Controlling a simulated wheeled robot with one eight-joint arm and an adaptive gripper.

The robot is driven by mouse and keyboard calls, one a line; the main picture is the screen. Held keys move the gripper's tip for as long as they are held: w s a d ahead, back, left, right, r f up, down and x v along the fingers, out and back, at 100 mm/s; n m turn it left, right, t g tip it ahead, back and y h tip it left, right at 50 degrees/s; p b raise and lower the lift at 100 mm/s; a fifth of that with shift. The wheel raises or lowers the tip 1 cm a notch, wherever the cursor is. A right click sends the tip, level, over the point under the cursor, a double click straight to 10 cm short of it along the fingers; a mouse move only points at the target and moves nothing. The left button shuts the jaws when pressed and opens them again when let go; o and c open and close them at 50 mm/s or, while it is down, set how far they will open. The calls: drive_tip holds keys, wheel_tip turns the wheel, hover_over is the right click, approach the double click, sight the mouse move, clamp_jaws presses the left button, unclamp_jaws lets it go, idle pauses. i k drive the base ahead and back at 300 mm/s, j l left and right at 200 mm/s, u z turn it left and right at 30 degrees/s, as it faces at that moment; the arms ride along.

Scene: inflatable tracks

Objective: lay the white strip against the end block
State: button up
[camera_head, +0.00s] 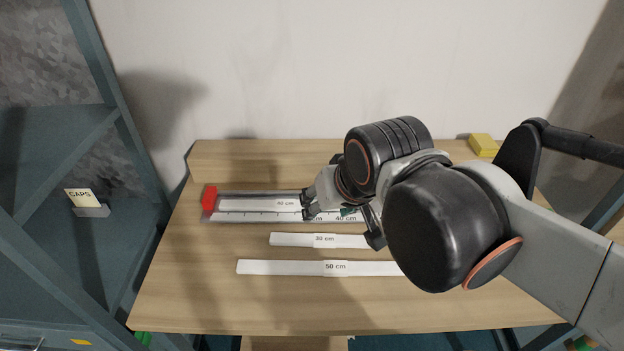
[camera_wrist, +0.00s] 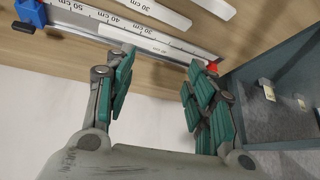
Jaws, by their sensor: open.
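A white strip labelled 40 cm (camera_head: 250,204) lies in the metal measuring track (camera_head: 235,219), along its back side. It also shows in the wrist view (camera_wrist: 165,47). Its left end in the head view is close to the red end block (camera_head: 209,198); I cannot tell whether they touch. The red block shows at the track's end in the wrist view (camera_wrist: 212,67). My gripper (camera_head: 307,205) is at the track, over the right part of the strip. In the wrist view my gripper (camera_wrist: 155,65) has its fingers apart, with nothing clearly held. My arm hides the track's right part.
A 30 cm strip (camera_head: 295,239) and a 50 cm strip (camera_head: 285,267) lie on the table in front of the track. A blue block (camera_wrist: 30,12) sits at the track's other end. A yellow block (camera_head: 483,145) is at the back right. The table's front left is clear.

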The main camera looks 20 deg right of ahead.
sight(278, 205)
drive_tip(key=i+j, duration=0.1)
drive_tip(key=j, duration=0.65)
drive_tip(key=i+j+u, duration=0.1)
drive_tip(key=j, duration=0.3)
drive_tip(key=i, duration=0.05)
